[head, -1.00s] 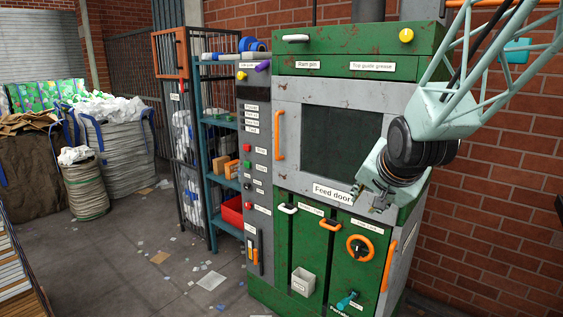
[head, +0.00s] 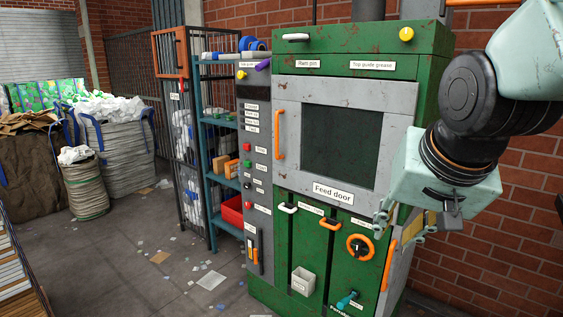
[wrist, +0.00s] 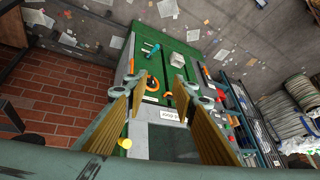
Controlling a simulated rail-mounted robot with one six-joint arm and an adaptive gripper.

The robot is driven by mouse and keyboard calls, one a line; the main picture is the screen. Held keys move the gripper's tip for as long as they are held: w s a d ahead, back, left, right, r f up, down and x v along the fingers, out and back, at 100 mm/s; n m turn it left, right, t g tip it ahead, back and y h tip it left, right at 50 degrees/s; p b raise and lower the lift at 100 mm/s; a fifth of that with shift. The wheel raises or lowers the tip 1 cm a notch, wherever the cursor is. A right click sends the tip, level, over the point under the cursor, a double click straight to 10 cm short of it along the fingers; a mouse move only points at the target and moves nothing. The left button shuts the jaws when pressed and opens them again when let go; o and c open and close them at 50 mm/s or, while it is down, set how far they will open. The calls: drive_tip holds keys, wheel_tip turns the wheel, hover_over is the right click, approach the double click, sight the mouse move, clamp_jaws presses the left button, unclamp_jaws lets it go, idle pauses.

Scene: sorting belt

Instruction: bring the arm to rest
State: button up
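My gripper (head: 384,228) hangs from my pale teal arm (head: 447,180) at the right of the head view, in front of the green machine's right edge. In the wrist view my gripper (wrist: 160,88) has its two long brown-padded fingers spread apart. Nothing is between them. The gripper looks apart from the machine, though the exact gap is hard to tell. In the head view the arm's large dark joints and upper parts run out of the picture at the right.
The green and grey machine (head: 394,93) has a closed feed door (head: 341,147), orange handles and an orange handwheel (head: 360,247). Blue shelving (head: 205,160) and a wire cage stand left of it. Sacks (head: 117,150) stand far left. The floor between has scattered scraps.

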drive_tip(key=s+a+n+g, duration=0.1)
drive_tip(key=s+n+g, duration=0.1)
drive_tip(key=s, duration=2.1)
drive_tip(key=shift+a+n, duration=0.15)
drive_tip(key=shift+n, duration=0.75)
drive_tip(key=shift+a, duration=0.1)
